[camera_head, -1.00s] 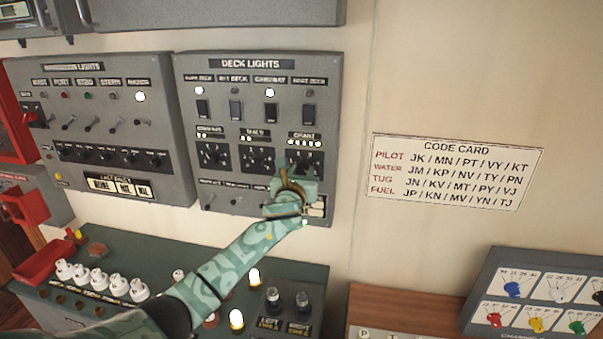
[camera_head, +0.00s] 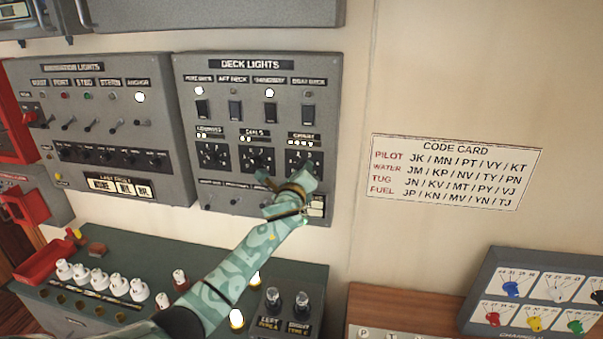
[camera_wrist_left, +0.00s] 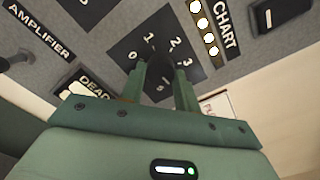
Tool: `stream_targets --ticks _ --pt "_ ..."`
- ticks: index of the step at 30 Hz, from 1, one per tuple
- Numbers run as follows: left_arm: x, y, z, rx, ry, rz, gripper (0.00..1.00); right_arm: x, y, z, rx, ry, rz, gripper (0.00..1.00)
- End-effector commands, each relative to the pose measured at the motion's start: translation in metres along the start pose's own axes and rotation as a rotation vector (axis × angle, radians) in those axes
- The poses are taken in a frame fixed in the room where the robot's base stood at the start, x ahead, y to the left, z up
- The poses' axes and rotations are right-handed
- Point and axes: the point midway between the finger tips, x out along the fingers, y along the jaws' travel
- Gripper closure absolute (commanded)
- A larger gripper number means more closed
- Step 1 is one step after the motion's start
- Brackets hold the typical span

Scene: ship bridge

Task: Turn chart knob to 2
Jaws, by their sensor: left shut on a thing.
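The chart knob (camera_wrist_left: 160,68) is dark and sits on a black dial plate (camera_wrist_left: 118,52) marked 0, 1, 2 and 3 in the left wrist view. My left gripper (camera_wrist_left: 162,84) is shut on it, one finger on each side. The knob's far end lies towards the 1 and 2 marks, but I cannot read its exact setting. In the head view, my left gripper (camera_head: 288,181) covers the lower part of the chart dial plate (camera_head: 302,157) at the right of the deck lights panel (camera_head: 259,82). My right gripper is not in view.
Several white lights (camera_wrist_left: 203,27) glow beside the CHART label. Two similar dials (camera_head: 257,159) sit to the left, with rocker switches (camera_head: 235,111) above. A console (camera_head: 110,265) with white knobs is below. A code card (camera_head: 455,172) hangs on the bare wall to the right.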

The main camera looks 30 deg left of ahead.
Motion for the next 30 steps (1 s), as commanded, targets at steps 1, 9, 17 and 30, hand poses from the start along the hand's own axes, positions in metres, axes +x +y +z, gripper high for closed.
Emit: stream_targets --ticks 1,9,17,30 --pt "-0.0002 0.0004 -0.0007 -0.042 0.001 0.001 0.91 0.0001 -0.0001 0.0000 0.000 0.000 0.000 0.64" --pt "-0.0003 0.0003 -0.0009 -0.300 0.001 0.002 0.91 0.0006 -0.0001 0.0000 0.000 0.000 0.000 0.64" --pt "-0.0003 -0.0002 -0.0010 -0.546 0.001 0.002 0.91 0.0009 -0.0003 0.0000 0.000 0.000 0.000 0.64" --pt "-0.0002 -0.0004 -0.0001 -0.965 0.000 0.004 0.91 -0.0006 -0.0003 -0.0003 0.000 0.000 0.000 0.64"
